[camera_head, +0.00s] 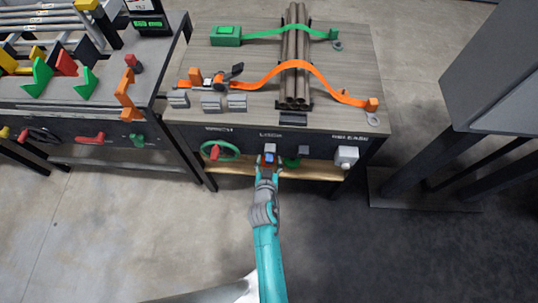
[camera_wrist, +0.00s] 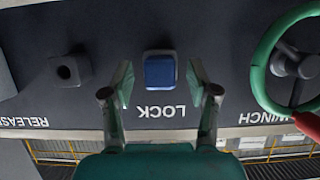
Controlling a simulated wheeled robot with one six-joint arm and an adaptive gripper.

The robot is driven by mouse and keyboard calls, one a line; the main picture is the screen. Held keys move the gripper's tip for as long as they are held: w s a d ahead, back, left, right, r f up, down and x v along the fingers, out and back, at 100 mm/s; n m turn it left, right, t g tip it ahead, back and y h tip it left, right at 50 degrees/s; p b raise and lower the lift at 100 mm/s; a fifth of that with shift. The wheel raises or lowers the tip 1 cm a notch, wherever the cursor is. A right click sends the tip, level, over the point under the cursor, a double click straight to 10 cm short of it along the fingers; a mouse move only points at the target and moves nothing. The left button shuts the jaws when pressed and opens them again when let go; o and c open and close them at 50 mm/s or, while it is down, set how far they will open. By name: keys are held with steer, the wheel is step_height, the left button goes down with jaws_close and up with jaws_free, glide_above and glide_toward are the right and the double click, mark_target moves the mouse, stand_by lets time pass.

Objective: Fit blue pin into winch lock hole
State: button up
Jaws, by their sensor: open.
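A blue square pin (camera_wrist: 159,71) shows at the LOCK label on the dark front panel, face on in the wrist view. A grey square rim, the lock socket (camera_wrist: 160,53), shows around its upper edge. The blue pin (camera_head: 270,157) also shows small in the head view, at the arm's end. I cannot tell how deep it sits in the hole. My gripper (camera_wrist: 160,96) is open, with one finger on each side of the pin and visible gaps to both. In the head view my gripper (camera_head: 267,170) is in front of the panel's middle.
A green winch wheel (camera_wrist: 269,62) with a red handle is on the right in the wrist view. A grey block with a square hole (camera_wrist: 70,70) is on the left. The bench (camera_head: 235,112) carries pipes (camera_head: 296,60) under orange and green straps. Floor in front is clear.

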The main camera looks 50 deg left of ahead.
steer(key=shift+s+d, duration=0.1)
steer(key=v, duration=0.7)
steer(key=shift+r, duration=0.15)
stand_by(0.4)
steer(key=s+d+r+m+t+h, duration=0.1)
steer(key=d+m+t+h, duration=0.1)
steer(key=d, duration=1.3)
steer(key=s+d+r+m+t+h, duration=0.1)
steer(key=s+d+m, duration=0.1)
steer(key=d, duration=1.3)
steer(key=s+d+r+m+t+h, duration=0.1)
steer(key=s+d+r+m+h, duration=0.2)
steer(key=s+d+r, duration=0.4)
steer(key=s+d+r+m+t+h, duration=0.2)
steer(key=s+d+r+m+h, duration=0.1)
steer(key=s+d+r, duration=0.4)
steer(key=d+r+h, duration=0.1)
steer(key=d+r, duration=0.2)
steer(key=r, duration=0.1)
steer(key=shift+d+r, duration=0.2)
steer(key=shift+r, duration=0.05)
